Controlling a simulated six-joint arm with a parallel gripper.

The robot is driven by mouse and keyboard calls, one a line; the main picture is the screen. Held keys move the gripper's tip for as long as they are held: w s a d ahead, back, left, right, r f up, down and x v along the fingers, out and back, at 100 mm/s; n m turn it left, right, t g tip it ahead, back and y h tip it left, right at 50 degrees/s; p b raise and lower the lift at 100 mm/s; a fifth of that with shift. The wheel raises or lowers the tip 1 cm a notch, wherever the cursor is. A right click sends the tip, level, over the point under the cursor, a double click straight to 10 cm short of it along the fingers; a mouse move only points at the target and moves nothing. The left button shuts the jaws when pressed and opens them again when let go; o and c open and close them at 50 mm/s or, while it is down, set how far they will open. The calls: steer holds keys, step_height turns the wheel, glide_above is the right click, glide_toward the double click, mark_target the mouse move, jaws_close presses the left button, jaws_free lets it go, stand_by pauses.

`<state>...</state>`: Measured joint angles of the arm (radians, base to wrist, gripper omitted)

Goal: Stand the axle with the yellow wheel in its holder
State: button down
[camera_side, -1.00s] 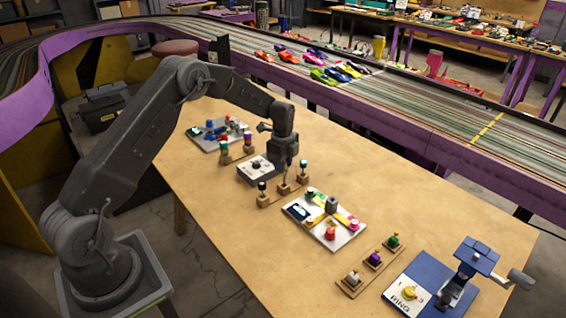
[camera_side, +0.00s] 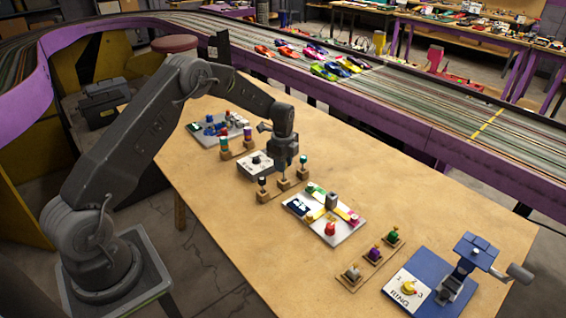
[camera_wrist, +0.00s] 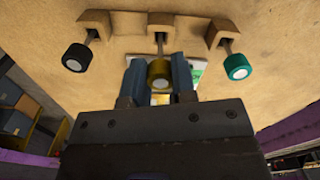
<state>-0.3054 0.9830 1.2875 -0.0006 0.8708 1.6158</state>
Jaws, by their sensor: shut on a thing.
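The axle with the yellow wheel (camera_wrist: 159,73) is upright between the two fingers of my gripper (camera_wrist: 159,78) in the wrist view. My gripper is shut on the wheel. The axle's lower end meets the middle wooden block of the holder (camera_wrist: 160,20); I cannot tell how deep it sits. In the side view my gripper (camera_side: 284,168) is above the middle of the wooden holder strip (camera_side: 276,195), and the yellow wheel is mostly hidden there. A black wheel (camera_wrist: 76,57) and a green wheel (camera_wrist: 237,66) stand on axles in the outer blocks.
A white box with a dark knob (camera_side: 247,172) is close behind the gripper. A white board with coloured parts (camera_side: 343,232) lies to the right. Another strip (camera_side: 352,283) and a blue base (camera_side: 432,300) are at the front right.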

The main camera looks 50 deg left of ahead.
steer(key=shift+f, duration=0.75)
steer(key=c, duration=0.8)
jaws_free()
steer(key=shift+c, duration=0.2)
